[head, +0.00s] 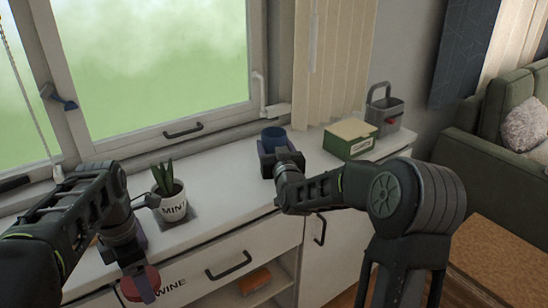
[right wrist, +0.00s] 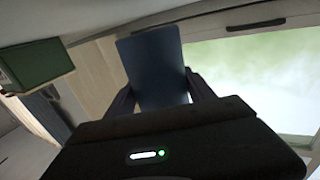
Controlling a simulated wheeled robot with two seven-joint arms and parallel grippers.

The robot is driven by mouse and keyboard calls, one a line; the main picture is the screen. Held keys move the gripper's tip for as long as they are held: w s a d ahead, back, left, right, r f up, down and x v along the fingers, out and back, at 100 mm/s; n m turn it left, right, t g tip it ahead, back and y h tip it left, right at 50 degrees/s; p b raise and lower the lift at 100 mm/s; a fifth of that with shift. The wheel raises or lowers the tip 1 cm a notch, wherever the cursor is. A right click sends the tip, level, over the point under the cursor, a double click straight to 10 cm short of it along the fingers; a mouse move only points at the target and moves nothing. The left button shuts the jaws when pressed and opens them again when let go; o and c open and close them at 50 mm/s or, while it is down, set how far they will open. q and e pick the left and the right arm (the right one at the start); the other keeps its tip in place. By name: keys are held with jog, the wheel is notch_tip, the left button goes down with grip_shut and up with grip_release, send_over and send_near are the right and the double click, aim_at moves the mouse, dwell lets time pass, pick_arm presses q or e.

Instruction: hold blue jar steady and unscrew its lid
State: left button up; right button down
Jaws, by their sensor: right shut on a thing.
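The blue jar (head: 273,136) stands on the white counter below the window. My right gripper (head: 281,158) is shut on it from the front. In the right wrist view the jar (right wrist: 153,66) is a dark blue shape between the fingers of the right gripper (right wrist: 160,98). No separate lid can be made out on the jar. My left gripper (head: 139,282) is low at the front left, away from the jar. A round reddish disc (head: 131,288) shows at its fingers; I cannot tell whether they grip it.
A potted plant (head: 168,192) marked MINT stands on the counter between the arms. A green box (head: 349,139) and a grey caddy (head: 386,111) stand right of the jar. An open shelf (head: 225,297) holds an orange item. The counter (head: 222,172) between plant and jar is clear.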

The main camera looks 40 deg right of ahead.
pick_arm(q)
jog(key=shift+r, duration=0.15)
pick_arm(e)
jog(key=shift+f, duration=1.85)
pick_arm(q)
jog(key=shift+f, duration=0.3)
pick_arm(e)
jog(key=shift+f, duration=0.2)
pick_arm(q)
jog(key=shift+r, duration=0.1)
pick_arm(e)
jog(key=shift+c, duration=1.8)
grip_release()
jog(key=shift+r, duration=0.15)
pick_arm(q)
jog(key=shift+r, duration=0.25)
pick_arm(e)
jog(key=shift+r, duration=0.1)
pick_arm(q)
jog(key=shift+f, duration=0.2)
pick_arm(e)
jog(key=shift+s+a, duration=0.15)
jog(key=shift+s, duration=0.2)
pick_arm(q)
jog(key=shift+f+b, duration=0.8)
jog(key=shift+b, duration=0.05)
pick_arm(e)
jog(key=v, duration=1.1)
jog(key=shift+s, duration=0.15)
